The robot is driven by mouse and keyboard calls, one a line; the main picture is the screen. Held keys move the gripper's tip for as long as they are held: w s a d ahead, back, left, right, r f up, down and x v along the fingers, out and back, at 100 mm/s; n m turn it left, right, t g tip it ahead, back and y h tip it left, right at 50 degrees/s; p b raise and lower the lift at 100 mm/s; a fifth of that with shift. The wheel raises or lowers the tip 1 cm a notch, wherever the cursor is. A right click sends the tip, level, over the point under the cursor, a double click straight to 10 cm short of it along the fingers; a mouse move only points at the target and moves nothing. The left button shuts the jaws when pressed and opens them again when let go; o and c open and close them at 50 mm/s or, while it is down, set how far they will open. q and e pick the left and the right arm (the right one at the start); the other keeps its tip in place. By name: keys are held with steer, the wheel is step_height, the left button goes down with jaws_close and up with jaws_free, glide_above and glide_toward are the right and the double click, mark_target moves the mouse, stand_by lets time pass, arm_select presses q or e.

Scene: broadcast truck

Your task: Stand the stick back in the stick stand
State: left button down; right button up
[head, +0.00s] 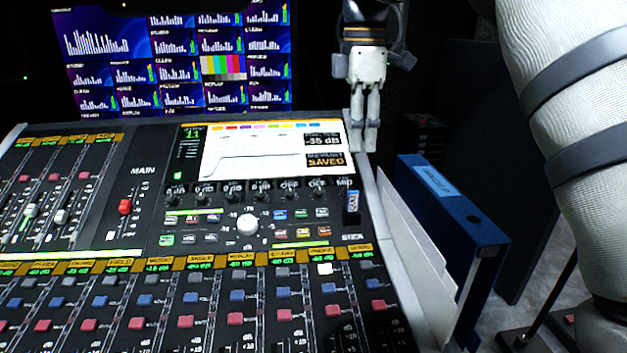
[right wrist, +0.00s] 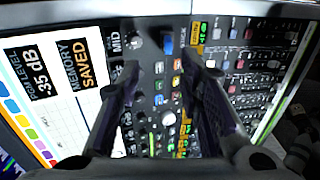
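A small dark piece with a blue and white face (head: 353,203), which looks like the stick, is at the right edge of the mixing console, just above a label that seems to read STICK. It also shows in the right wrist view (right wrist: 168,42), beyond the fingertips. It is too small to tell whether it stands in a holder or lies beside one; I cannot pick out a separate stand. My right gripper (head: 366,148) points down above the console's right edge, apart from the stick. In the right wrist view its fingers (right wrist: 160,78) are spread and empty. My left gripper is not visible.
The console (head: 100,262) is crowded with faders, buttons and a white knob (head: 247,225). Its screen (head: 262,155) lies left of the gripper. Blue binder (head: 440,195) and white sheets (head: 405,235) stand along the right side. A monitor (head: 170,55) is behind.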

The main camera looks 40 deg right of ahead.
mark_target(354, 191)
steer(key=f, duration=0.7)
steer(key=s+a+f, duration=0.1)
steer(key=f, duration=0.3)
steer(key=shift+s+a, duration=0.1)
steer(key=shift+f, duration=0.35)
jaws_close()
